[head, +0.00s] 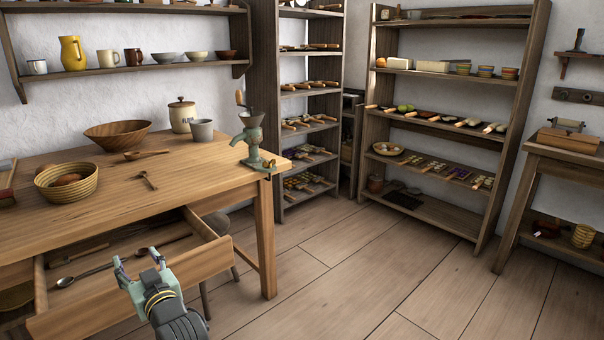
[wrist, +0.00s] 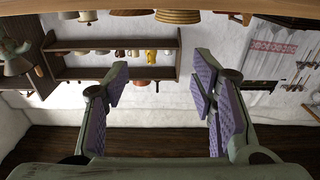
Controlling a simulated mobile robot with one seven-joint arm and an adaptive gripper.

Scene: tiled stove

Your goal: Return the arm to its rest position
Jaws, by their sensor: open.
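My gripper (head: 138,264) is in the lower left of the head view, in front of the wooden table's open drawer (head: 130,289). Its two fingers are spread apart with nothing between them. In the wrist view my gripper (wrist: 168,95) also shows open and empty, with purple pads on the inner faces. The wrist view appears upside down, with the wall shelf and its crockery hanging in the picture. My arm behind the gripper runs out of the head view at the bottom edge.
The wooden table (head: 190,185) holds a woven basket (head: 67,183), a wooden bowl (head: 117,134) and a grinder (head: 252,140) at its right corner. The drawer holds a ladle and other utensils. Shelves (head: 450,130) line the back. The floor (head: 360,270) to the right is clear.

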